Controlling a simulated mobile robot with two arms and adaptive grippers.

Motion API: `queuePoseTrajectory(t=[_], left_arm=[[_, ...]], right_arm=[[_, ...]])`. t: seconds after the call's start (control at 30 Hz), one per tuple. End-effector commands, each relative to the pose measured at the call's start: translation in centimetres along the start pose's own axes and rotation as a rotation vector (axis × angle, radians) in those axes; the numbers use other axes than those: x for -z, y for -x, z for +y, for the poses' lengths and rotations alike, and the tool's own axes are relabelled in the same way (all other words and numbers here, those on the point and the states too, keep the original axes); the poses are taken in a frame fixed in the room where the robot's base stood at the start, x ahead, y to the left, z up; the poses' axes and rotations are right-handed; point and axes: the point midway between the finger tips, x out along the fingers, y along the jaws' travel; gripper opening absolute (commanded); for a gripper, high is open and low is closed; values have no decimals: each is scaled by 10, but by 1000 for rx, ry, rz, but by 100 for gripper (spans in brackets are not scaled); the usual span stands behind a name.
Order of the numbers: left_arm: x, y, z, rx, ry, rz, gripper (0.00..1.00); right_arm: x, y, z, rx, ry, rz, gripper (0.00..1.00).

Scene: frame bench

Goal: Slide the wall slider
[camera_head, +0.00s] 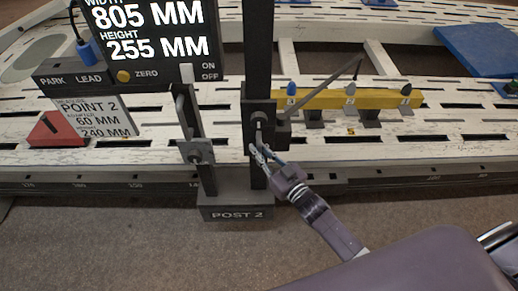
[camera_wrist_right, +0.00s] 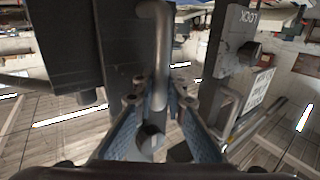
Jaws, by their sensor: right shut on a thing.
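The slider block (camera_head: 250,108), a dark carriage on the upright dark post (camera_head: 257,50) marked POST 2, shows in the head view. A small grey handle (camera_head: 259,130) stands on its front. My right gripper (camera_head: 261,153) reaches up from the lower right and is shut on the handle. In the right wrist view the rounded grey handle (camera_wrist_right: 156,50) runs down between the two blue-padded fingers of the gripper (camera_wrist_right: 155,98). The fingers hide part of the handle's lower end. My left gripper is not in view.
A shorter post (camera_head: 190,125) with a clamp stands just left. A display (camera_head: 150,35) reading 805 MM and 255 MM is at upper left. Carpet floor in front is clear.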

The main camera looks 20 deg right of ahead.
Motion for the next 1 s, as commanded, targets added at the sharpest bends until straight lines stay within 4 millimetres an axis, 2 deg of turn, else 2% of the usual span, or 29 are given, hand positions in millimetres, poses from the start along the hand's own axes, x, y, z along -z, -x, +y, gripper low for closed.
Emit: queuePoseTrajectory(t=[0.03,0.43,0.57,0.87,0.9,1.0], left_arm=[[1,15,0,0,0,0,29],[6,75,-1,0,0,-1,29],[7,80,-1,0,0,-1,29],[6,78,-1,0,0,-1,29],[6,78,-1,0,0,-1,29],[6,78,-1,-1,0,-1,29]], right_arm=[[21,-1,1,0,1,10,0],[89,-2,0,1,1,15,0],[96,-2,0,1,1,15,0],[92,-1,0,1,1,11,0],[92,-1,0,1,1,10,16],[91,-1,0,0,1,9,27]])
